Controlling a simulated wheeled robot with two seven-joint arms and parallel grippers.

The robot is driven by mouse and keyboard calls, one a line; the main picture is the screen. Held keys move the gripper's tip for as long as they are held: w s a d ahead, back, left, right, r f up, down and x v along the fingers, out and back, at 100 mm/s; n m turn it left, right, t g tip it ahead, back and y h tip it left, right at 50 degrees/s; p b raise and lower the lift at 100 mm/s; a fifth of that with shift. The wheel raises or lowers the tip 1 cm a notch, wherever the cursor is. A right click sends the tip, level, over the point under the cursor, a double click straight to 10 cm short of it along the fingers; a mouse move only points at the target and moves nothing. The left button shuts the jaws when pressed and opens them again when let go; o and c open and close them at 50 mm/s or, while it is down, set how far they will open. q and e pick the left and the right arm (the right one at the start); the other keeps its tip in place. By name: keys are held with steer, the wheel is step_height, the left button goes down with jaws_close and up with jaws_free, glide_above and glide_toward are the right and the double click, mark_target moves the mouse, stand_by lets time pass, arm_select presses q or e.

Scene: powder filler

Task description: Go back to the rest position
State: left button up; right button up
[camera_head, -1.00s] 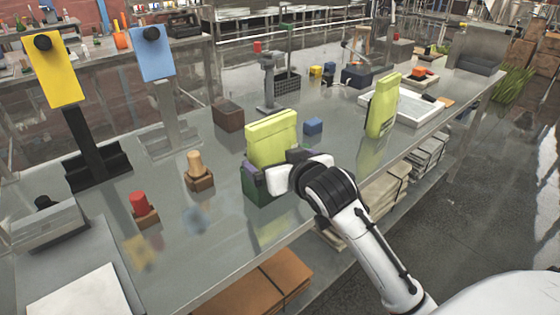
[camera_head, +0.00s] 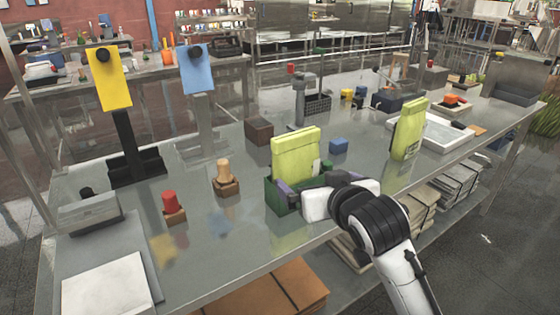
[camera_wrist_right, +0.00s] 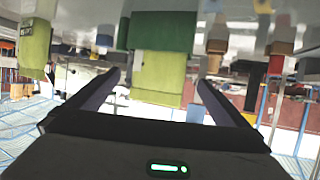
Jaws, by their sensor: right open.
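My right gripper (camera_head: 302,181) is open beside the front of a green box (camera_head: 272,196) near the table's front edge. A yellow-green pouch (camera_head: 296,153) stands upright in that box. In the right wrist view, the open fingers (camera_wrist_right: 162,92) are on either side of the pouch (camera_wrist_right: 158,75), with clear gaps; the green box (camera_wrist_right: 160,31) appears above them, as the view is inverted. I cannot tell how deep the fingers reach around the pouch. My left gripper is not in view.
A second yellow-green pouch (camera_head: 409,128) stands to the right by a white tray (camera_head: 446,136). A small blue block (camera_head: 339,146), brown box (camera_head: 259,131), wooden peg (camera_head: 224,171) and red-topped peg (camera_head: 170,202) sit on the table. Yellow (camera_head: 113,82) and blue (camera_head: 197,70) panels stand at left.

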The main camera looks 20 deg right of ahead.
steer(key=s+a+f+n+g+y, duration=0.1)
steer(key=s+a+f+g, duration=0.15)
steer(key=s+f, duration=0.6)
steer(key=s+a+f+n+g+y, duration=0.15)
steer(key=s+f+g, duration=0.25)
steer(key=s+f, duration=0.5)
steer(key=s+a+f+n+g, duration=0.2)
steer(key=s+a+f+g, duration=0.1)
steer(key=s+f, duration=0.55)
steer(key=w+a+f+t+y, duration=0.2)
steer(key=a+f+t, duration=0.2)
steer(key=f, duration=0.7)
steer(key=shift+a+t, duration=0.35)
steer(key=shift+a, duration=0.5)
